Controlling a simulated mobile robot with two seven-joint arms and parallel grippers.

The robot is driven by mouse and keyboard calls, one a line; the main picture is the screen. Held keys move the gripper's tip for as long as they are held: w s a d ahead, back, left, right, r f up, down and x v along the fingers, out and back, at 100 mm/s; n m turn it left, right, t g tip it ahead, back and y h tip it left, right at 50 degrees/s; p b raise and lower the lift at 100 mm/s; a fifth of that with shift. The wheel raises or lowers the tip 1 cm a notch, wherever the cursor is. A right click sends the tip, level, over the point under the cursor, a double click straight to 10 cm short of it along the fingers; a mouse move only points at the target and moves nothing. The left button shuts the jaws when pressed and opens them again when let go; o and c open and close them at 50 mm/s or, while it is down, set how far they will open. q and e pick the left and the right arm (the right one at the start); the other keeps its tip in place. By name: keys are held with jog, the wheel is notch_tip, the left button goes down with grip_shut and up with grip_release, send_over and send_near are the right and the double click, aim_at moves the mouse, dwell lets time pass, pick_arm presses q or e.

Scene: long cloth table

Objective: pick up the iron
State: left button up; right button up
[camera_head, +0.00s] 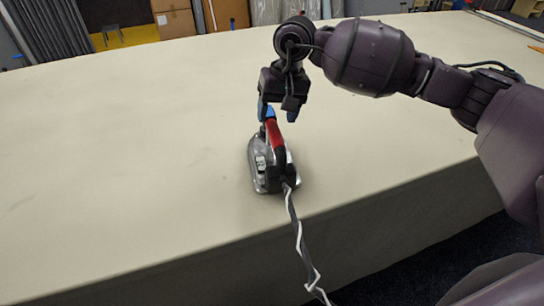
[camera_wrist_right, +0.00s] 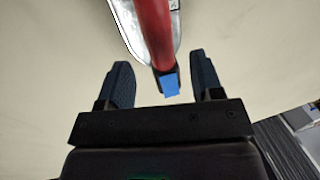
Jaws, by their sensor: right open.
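The iron (camera_head: 262,168) rests on the cloth table near its front edge, with a metal body, a red and black handle and a blue tip on the handle. A grey and white cord runs from it over the table edge. My right gripper (camera_head: 279,112) is at the far end of the handle, just above it. In the right wrist view the red handle (camera_wrist_right: 153,35) with its blue end lies between the two open fingers of my right gripper (camera_wrist_right: 163,85), closer to the right finger. Neither finger visibly grips it. My left gripper is not in view.
The long cloth table (camera_head: 120,160) is otherwise clear around the iron, with wide free room to the left. Its front edge drops off close below the iron. Cardboard boxes (camera_head: 175,20) stand beyond the far edge.

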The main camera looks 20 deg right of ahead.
aim_at(273, 124)
jog(key=shift+a+f, duration=0.25)
jog(key=shift+f, duration=0.7)
jog(key=shift+a+f, duration=0.2)
jog(key=shift+f, duration=0.75)
grip_shut()
jog(key=shift+w+r, duration=0.1)
jog(key=shift+r, duration=0.1)
